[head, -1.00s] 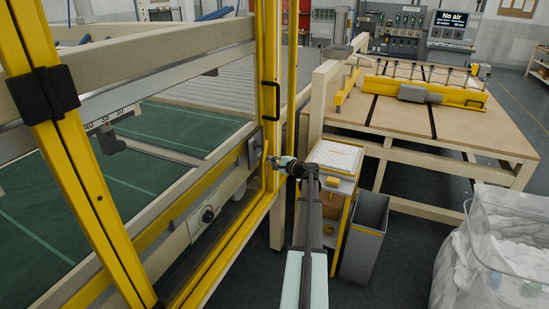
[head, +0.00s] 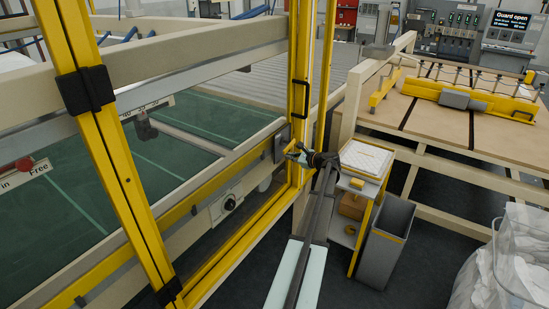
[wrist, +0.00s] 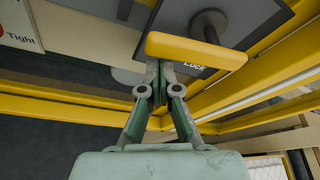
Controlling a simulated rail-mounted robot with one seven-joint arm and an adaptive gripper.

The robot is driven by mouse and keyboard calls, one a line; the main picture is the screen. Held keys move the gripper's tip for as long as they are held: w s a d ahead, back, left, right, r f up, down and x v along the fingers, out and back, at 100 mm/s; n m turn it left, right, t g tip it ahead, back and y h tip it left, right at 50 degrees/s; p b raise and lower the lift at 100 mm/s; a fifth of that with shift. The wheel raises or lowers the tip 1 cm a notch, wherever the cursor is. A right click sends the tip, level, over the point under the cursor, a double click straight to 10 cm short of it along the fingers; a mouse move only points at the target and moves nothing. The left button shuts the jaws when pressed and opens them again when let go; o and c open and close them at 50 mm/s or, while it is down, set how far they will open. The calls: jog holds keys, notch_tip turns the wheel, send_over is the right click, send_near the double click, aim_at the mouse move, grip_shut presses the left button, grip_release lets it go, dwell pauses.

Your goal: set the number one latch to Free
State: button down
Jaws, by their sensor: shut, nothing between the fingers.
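In the wrist view, a yellow bar handle (wrist: 195,51) stands by a dark plate (wrist: 245,20) marked Lock. My gripper (wrist: 160,72) is shut and empty. Its fingertips end at the handle's lower edge; I cannot tell whether they touch it. In the head view, my gripper (head: 296,152) is at the yellow guard post, near a small grey plate (head: 280,147).
A yellow guard frame (head: 115,165) stands at the left before a green bed. A round knob (head: 229,202) is on the rail. A shelf cart (head: 366,160), a grey bin (head: 388,245) and a wooden table (head: 480,130) stand at the right. A screen (head: 515,30) reads Guard open.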

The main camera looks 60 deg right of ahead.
jog(key=shift+a+r+b, duration=0.3)
jog(key=shift+r+b, duration=0.1)
jog(key=shift+r, duration=0.2)
jog(key=shift+r, duration=0.3)
jog(key=shift+f, duration=0.1)
notch_tip(320, 180, down, 5)
jog(key=b, duration=0.3)
jog(key=d+b+v, duration=0.1)
jog(key=b+v, duration=0.1)
jog(key=v, duration=0.8)
jog(key=shift+s+d+r, duration=0.15)
jog(key=shift+d+r, duration=0.15)
jog(key=shift+r, duration=0.1)
